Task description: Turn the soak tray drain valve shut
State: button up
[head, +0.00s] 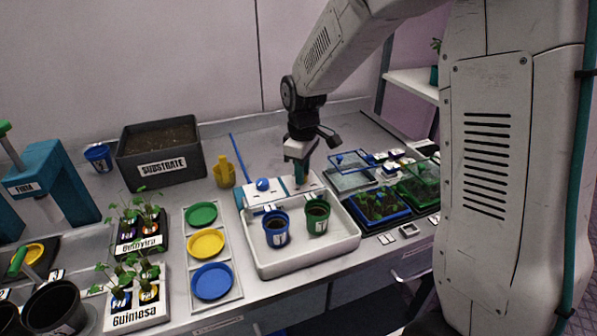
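The soak tray (305,262) is a white shallow tray at the front middle of the bench. A blue pot (276,230) and a green pot (318,217) stand in it. A white block with blue parts (262,199) lies along its back edge. A blue knob (263,184) sits on the block's left part. A small teal upright piece (299,171) stands on its right part; it may be the valve handle, but I cannot be sure. My gripper (305,150) points down right above this teal piece. The fingers overlap it in this view, so contact and finger gap are unclear.
Blue and green seedling trays (381,207) stand close on the right. Yellow, green and blue dishes (206,243) are on the left. A yellow bottle-like item (224,173) and the substrate box (160,155) stand behind left. Bare bench shows behind the gripper.

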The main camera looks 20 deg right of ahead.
grip_shut()
jog(key=shift+a, duration=0.25)
jog(key=shift+d, duration=0.1)
jog(key=m, duration=0.3)
jog(key=shift+s+d, duration=0.1)
jog(key=shift+d, duration=0.05)
jog(key=m, duration=0.5)
jog(key=shift+f+m, duration=0.1)
jog(key=shift+m, duration=0.2)
jog(key=m, duration=0.4)
jog(key=shift+m, duration=2.7)
